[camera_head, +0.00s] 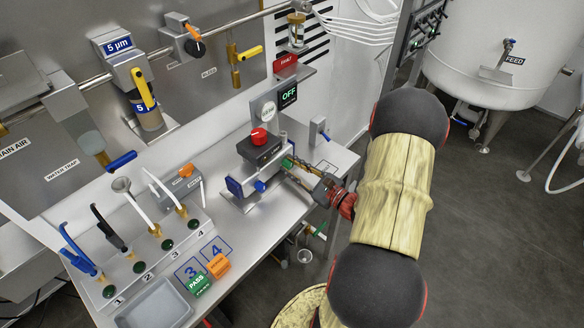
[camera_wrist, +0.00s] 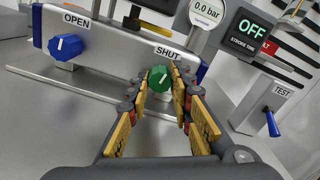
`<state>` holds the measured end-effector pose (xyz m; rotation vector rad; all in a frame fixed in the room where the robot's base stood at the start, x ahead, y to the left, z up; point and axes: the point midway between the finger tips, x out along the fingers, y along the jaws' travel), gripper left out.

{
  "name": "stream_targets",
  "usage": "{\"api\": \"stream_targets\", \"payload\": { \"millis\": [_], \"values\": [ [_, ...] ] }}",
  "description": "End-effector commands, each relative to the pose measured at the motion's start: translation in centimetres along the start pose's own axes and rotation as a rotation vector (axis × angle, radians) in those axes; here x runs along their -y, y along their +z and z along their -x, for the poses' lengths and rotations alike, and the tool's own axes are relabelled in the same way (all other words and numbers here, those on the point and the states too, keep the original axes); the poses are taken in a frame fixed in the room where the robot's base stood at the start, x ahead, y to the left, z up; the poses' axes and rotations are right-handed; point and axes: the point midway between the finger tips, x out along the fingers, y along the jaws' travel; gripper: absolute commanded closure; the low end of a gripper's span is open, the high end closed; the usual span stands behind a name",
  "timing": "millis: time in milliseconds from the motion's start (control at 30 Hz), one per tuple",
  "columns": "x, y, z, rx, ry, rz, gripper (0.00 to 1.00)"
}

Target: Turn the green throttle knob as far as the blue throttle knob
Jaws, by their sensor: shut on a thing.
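The green throttle knob (camera_wrist: 160,81) sits on the white panel of the bench device, under the SHUT label. Its white pointer line slants up to the right. The blue throttle knob (camera_wrist: 68,47) is on the same panel to the left, by the OPEN label. Its white line stands closer to upright, leaning slightly right. My gripper (camera_wrist: 162,91) has a yellow-padded finger on each side of the green knob and is shut on it. In the head view, the blue knob (camera_head: 259,186) shows on the device, and my gripper (camera_head: 298,170) reaches the green knob from the right.
Behind the knobs are a gauge (camera_wrist: 204,16) reading 0.0 bar, a display (camera_wrist: 249,30) reading OFF and a blue TEST lever (camera_wrist: 271,122). A red button (camera_head: 259,136) tops the device. Several levers, a grey tray (camera_head: 150,306) and PASS tag (camera_head: 197,282) lie left.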

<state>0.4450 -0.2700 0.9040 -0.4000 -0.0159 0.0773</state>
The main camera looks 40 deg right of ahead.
Motion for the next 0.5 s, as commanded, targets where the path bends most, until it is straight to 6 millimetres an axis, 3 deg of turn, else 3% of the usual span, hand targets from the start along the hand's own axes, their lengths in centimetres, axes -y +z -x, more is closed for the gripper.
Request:
{"api": "stream_targets", "payload": {
  "millis": [233, 267, 500],
  "values": [
    [-0.05, -0.06, 0.02, -0.002, 0.0, -0.002, 1.0],
    [-0.05, -0.06, 0.02, -0.002, 0.0, -0.002, 0.77],
    [-0.03, -0.04, 0.01, -0.001, 0.0, -0.002, 0.63]
  ]
}}
